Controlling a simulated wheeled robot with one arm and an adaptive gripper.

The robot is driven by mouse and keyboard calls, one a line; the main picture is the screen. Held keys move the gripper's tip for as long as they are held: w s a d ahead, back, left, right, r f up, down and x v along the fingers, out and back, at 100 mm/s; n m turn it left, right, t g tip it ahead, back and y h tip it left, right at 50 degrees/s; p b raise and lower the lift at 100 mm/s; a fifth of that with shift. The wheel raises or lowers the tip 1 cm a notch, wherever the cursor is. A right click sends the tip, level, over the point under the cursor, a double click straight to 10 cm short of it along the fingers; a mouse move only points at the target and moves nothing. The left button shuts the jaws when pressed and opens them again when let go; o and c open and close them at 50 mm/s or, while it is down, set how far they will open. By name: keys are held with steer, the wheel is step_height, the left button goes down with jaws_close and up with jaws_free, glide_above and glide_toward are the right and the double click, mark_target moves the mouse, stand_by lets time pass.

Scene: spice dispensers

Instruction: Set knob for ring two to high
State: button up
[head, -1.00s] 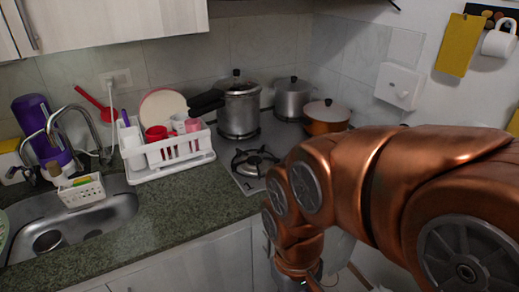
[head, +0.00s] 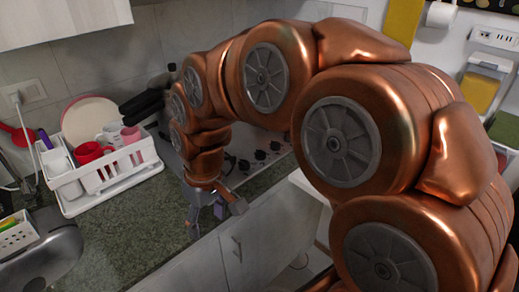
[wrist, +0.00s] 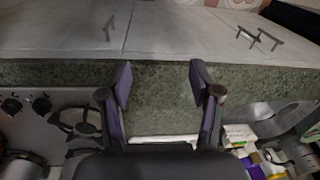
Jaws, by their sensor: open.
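The stove's control knobs (head: 260,155) are a row of small dark knobs along the front edge of the steel cooktop (head: 238,142). In the wrist view, two black knobs (wrist: 27,105) show at the left on the steel surface, beside a burner (wrist: 80,122). I cannot tell which knob is for ring two, nor read its setting. My gripper (head: 206,212) hangs by the counter's front edge, left of the knobs and apart from them. In the wrist view, my gripper (wrist: 160,78) is open and empty, with green countertop between its fingers. My arm hides most of the cooktop.
A white dish rack (head: 110,172) with red and white cups stands on the green counter (head: 128,228) left of my gripper. The sink (head: 45,262) is at the lower left. Cabinet fronts (head: 235,245) with handles lie below the counter edge. Bare counter lies before the rack.

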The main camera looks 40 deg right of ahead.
steer(key=w+d+t, duration=0.1)
steer(key=w+d, duration=0.5)
steer(key=w, duration=0.1)
steer(key=m+t+h, duration=0.1)
steer(key=t, duration=0.2)
glide_toward(261, 151)
steer(key=f, duration=0.1)
steer(key=shift+w+p+x, duration=0.1)
steer(key=shift+p+x, duration=0.25)
steer(key=shift+x, duration=1.7)
steer(key=shift+w+p+x, duration=0.15)
steer(key=shift+p+x, duration=0.2)
steer(key=shift+x, duration=1.7)
steer(key=shift+r, duration=0.1)
steer(key=c, duration=1.1)
